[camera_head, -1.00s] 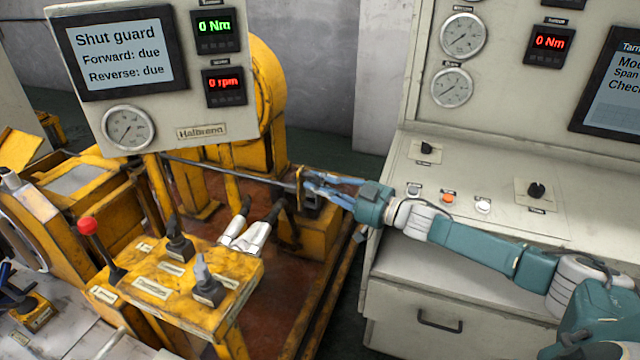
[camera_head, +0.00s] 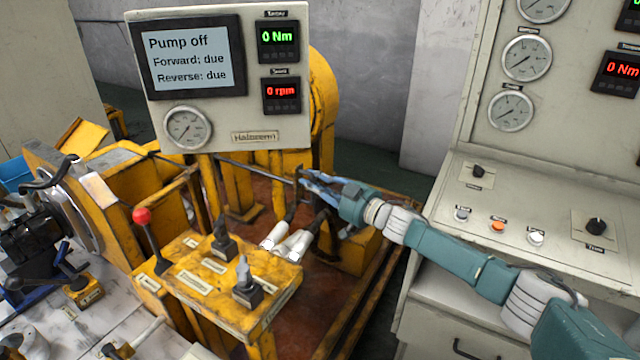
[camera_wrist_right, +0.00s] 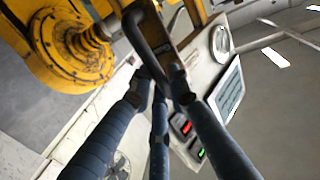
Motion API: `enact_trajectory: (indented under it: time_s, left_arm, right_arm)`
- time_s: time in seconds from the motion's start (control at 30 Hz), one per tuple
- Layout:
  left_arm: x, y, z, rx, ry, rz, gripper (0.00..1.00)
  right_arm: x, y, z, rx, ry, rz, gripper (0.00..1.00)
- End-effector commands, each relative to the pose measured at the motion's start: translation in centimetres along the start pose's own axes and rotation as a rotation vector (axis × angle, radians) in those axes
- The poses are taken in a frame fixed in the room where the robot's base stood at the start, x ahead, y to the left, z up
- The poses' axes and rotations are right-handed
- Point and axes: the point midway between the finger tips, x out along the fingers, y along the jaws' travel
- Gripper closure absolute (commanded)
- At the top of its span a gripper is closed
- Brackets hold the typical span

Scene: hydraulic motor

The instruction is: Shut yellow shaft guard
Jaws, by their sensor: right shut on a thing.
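My right gripper (camera_head: 308,180) reaches in from the right, below the display panel. Its dark fingers are shut on a dark bent handle (camera_wrist_right: 152,45) in the right wrist view. In the head view, an upright yellow plate, which looks like the shaft guard (camera_head: 286,168), stands just left of the fingertips, under the panel. The display panel and the gripper hide part of it, so its edges are unclear. A thin grey shaft (camera_head: 250,171) runs toward it. The display (camera_head: 193,56) reads "Pump off". My left gripper is not in view.
A yellow control box (camera_head: 215,285) with a red-knobbed lever (camera_head: 142,216) stands in front. Pale hose fittings (camera_head: 285,240) lie below my right gripper.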

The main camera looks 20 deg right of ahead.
Motion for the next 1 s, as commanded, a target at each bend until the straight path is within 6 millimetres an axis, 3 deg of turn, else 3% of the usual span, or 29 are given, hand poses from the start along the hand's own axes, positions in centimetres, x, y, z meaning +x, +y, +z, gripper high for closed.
enact_trajectory:
  time_s: [0.2, 0.23, 0.3, 0.67, 0.77, 1.0]
  left_arm:
    - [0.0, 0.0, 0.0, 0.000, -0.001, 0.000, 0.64]
    - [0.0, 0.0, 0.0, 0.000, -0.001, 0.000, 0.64]
    - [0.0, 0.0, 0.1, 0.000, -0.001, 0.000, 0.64]
    - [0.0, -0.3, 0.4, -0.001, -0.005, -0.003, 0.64]
    - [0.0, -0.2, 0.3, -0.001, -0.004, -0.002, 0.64]
    - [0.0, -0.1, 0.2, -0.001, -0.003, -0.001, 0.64]
  right_arm:
    - [0.2, -0.1, -0.6, 0.000, 0.010, -0.003, 1.00]
    - [0.2, -0.1, -0.6, 0.000, 0.010, -0.003, 0.79]
    - [0.2, -0.1, -0.6, 0.000, 0.010, -0.003, 0.66]
    - [-0.2, 0.0, -0.1, 0.001, 0.003, -0.001, 0.66]
    - [-1.3, 0.0, -0.1, 0.002, 0.003, 0.000, 0.66]
    - [-6.2, -0.1, -0.1, 0.000, 0.003, -0.002, 0.66]
